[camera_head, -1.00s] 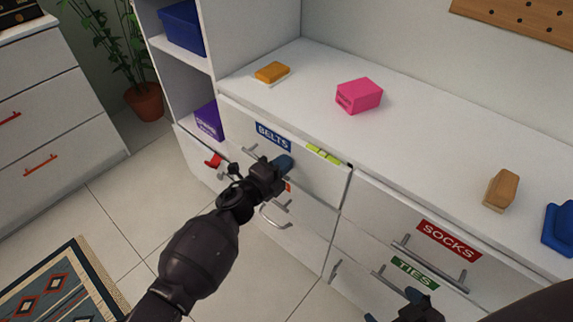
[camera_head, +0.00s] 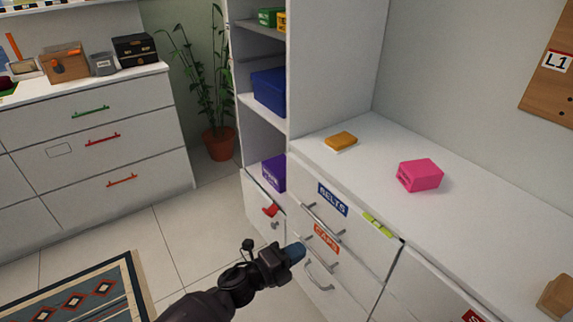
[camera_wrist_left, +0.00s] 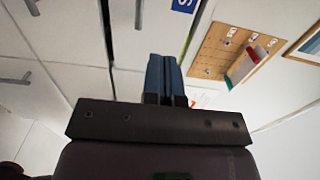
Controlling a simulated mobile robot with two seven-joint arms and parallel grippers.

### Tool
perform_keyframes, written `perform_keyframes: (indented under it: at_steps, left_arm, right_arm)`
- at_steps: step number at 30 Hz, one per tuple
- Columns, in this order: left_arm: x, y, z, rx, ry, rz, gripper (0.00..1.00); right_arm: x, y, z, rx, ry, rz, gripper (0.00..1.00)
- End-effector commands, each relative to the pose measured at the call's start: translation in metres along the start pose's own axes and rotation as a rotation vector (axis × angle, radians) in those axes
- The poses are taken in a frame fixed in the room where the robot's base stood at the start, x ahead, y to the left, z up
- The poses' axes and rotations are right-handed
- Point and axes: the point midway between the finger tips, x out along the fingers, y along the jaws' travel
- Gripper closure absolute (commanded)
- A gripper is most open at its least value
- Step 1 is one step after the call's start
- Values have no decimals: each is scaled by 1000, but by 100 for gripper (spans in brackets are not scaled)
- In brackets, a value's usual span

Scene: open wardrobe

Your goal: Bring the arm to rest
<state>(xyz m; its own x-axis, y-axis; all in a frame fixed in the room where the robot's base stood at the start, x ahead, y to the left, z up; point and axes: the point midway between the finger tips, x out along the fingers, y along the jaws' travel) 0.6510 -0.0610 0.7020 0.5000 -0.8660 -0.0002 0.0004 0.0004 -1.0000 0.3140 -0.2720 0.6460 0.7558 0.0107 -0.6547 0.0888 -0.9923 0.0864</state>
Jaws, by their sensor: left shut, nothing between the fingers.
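My left gripper (camera_head: 296,253) reaches in from the bottom of the head view, its dark arm low over the floor. Its blue fingertips are together with nothing between them, and they also show in the left wrist view (camera_wrist_left: 165,78). In the head view the fingertips appear just in front of the drawer unit, near the drawer labelled in orange (camera_head: 326,238) and below the drawer with the blue BELTS label (camera_head: 332,199). I cannot tell whether they touch anything. My right gripper is not in the head view.
The white countertop (camera_head: 385,156) holds a pink box (camera_head: 420,175), an orange block (camera_head: 341,140) and a wooden block (camera_head: 556,297). A shelf with a blue bin (camera_head: 269,91) and a purple box (camera_head: 273,173) stands left of it. Open tiled floor (camera_head: 190,235) and a patterned rug (camera_head: 85,300) lie left.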

Motion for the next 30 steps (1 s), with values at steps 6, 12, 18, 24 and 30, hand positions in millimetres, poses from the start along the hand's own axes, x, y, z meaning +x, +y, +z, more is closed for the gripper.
perform_keyframes:
  at_steps: [6, 12, 18, 24, 30]
  left_arm:
    - [0, 2, 7, -58, -42, 12, 100]
    - [4, -31, 30, -254, -182, -50, 100]
    - [-17, -72, 51, -516, -339, -149, 100]
    - [-60, -85, 57, -762, -473, -213, 100]
    - [-125, -87, 53, -1023, -620, -270, 100]
  right_arm:
    - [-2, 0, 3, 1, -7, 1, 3]
    - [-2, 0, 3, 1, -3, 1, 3]
    - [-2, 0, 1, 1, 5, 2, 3]
    - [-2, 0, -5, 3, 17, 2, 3]
    - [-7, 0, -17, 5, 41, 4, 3]
